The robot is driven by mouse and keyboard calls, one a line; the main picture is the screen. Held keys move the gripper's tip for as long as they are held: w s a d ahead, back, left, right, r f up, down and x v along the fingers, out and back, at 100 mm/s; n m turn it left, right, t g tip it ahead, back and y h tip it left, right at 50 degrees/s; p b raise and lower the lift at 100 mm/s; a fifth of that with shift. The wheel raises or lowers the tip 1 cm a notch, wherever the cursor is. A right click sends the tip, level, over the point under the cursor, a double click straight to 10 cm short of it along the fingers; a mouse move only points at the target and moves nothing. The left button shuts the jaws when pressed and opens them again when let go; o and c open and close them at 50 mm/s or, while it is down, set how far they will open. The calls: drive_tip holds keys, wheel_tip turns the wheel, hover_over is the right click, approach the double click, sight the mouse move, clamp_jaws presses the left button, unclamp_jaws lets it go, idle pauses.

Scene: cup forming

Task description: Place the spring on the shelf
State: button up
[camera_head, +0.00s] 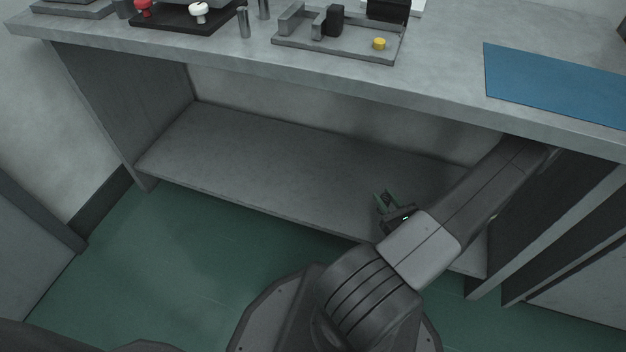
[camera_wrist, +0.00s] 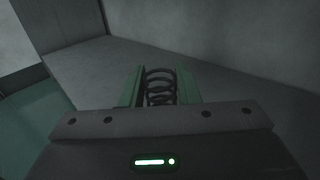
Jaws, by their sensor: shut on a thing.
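The spring (camera_wrist: 160,86) is a dark coil. It sits between the two green fingers of my gripper (camera_wrist: 160,92) in the wrist view, and the gripper is shut on it. In the head view my gripper (camera_head: 386,200) is low under the worktop, over the right part of the grey shelf (camera_head: 250,165). The spring is small and dark there. The bare shelf also shows ahead of the fingers in the wrist view (camera_wrist: 100,62). I cannot tell whether the spring touches the shelf.
The grey worktop (camera_head: 440,75) overhangs the shelf. It bears a grey tray (camera_head: 345,50) with a yellow piece (camera_head: 379,43), a blue mat (camera_head: 560,85) and a dark tray with red and white knobs. A side panel (camera_head: 125,95) closes the shelf's left end. The shelf's left and middle are bare.

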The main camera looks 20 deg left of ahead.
drive_tip(key=shift+w+f, duration=0.1)
wheel_tip(320, 180, down, 10)
drive_tip(key=b, duration=0.4)
drive_tip(key=o, duration=1)
drive_tip(key=shift+c, duration=0.2)
